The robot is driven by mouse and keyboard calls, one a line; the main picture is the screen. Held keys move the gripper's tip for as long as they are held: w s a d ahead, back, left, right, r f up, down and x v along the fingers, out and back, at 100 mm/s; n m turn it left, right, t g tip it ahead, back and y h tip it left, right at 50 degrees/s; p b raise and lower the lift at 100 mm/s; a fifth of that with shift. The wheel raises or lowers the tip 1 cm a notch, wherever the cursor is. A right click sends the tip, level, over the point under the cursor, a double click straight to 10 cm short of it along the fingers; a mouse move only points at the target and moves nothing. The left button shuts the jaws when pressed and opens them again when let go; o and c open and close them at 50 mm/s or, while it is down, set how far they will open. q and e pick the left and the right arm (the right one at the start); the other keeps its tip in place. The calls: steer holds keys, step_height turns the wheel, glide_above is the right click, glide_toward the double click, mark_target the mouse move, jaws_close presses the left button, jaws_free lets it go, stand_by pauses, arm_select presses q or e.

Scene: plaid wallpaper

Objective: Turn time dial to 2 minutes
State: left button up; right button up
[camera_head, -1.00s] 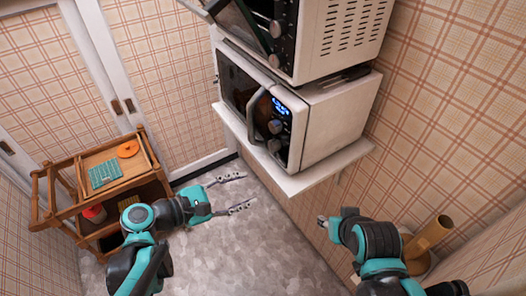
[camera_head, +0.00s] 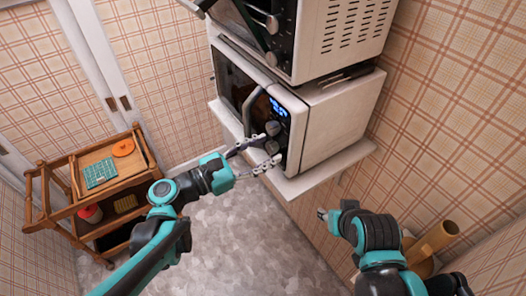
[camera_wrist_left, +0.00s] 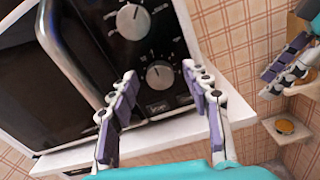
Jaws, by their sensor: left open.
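The white microwave (camera_head: 335,118) stands on a shelf, with two round knobs on its dark control panel. The upper knob (camera_wrist_left: 133,21) and the lower knob (camera_wrist_left: 160,76) both show in the left wrist view; I cannot read which is the time dial. My left gripper (camera_head: 271,149) is open in front of the panel. In the wrist view its fingertips (camera_wrist_left: 160,72) lie on either side of the lower knob; contact cannot be told. My right gripper (camera_head: 322,215) is low, right of the shelf, away from the microwave; its jaws are unclear.
The microwave's curved door handle (camera_head: 250,108) stands out left of the panel. A toaster oven (camera_head: 335,35) sits above it. The white shelf (camera_head: 320,170) edge runs beneath. A wooden cart (camera_head: 60,190) stands at the left. Open floor lies below.

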arm_select(q)
jaws_close()
steer(key=shift+m, duration=0.4)
steer(key=m, duration=0.9)
steer(key=shift+s+p, duration=0.1)
steer(key=shift+p, duration=0.3)
steer(key=m, duration=0.7)
steer(key=shift+f+m, duration=0.1)
steer(key=shift+m, duration=0.2)
steer(key=m, duration=0.6)
steer(key=shift+f, duration=0.1)
steer(key=shift+m, duration=0.4)
